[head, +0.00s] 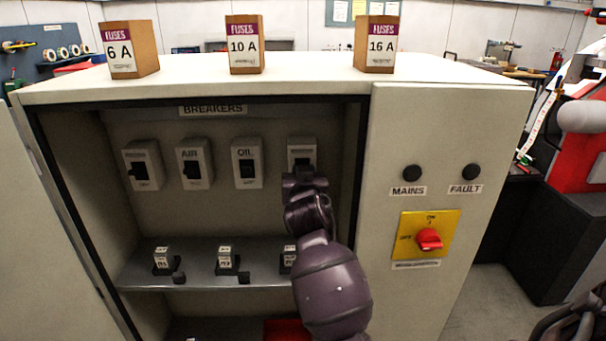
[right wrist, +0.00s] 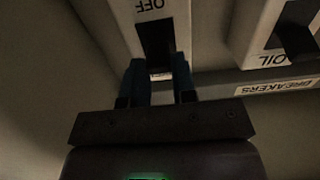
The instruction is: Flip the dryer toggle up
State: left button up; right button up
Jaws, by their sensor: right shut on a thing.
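The rightmost breaker (head: 301,151) in the open cabinet has its label mostly hidden behind my right gripper (head: 303,177), so I cannot read its name. In the right wrist view, this white breaker (right wrist: 118,22) shows the word OFF beside a dark slot with its toggle (right wrist: 156,45). My right gripper (right wrist: 160,80) has its two fingers on either side of the toggle, shut on it, at the slot end away from OFF. The lever's exact tilt is hard to make out in the dark.
The oil breaker (head: 247,163), air breaker (head: 194,163) and another breaker (head: 142,165) stand to the left. A shelf (head: 200,278) with small labelled parts lies below. The cabinet's right panel (head: 450,130) carries a red rotary switch (head: 429,239). Fuse boxes (head: 245,45) stand on top.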

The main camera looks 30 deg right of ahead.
jog(key=shift+w+d+r+g+y, duration=0.15)
jog(key=shift+r+g+y, duration=0.55)
jog(key=shift+g, duration=0.6)
jog(key=o, duration=0.9)
jog(key=b+v, duration=0.1)
jog(key=v, duration=0.9)
jog(key=shift+s+a+r, duration=0.25)
jog(key=shift+s, duration=0.05)
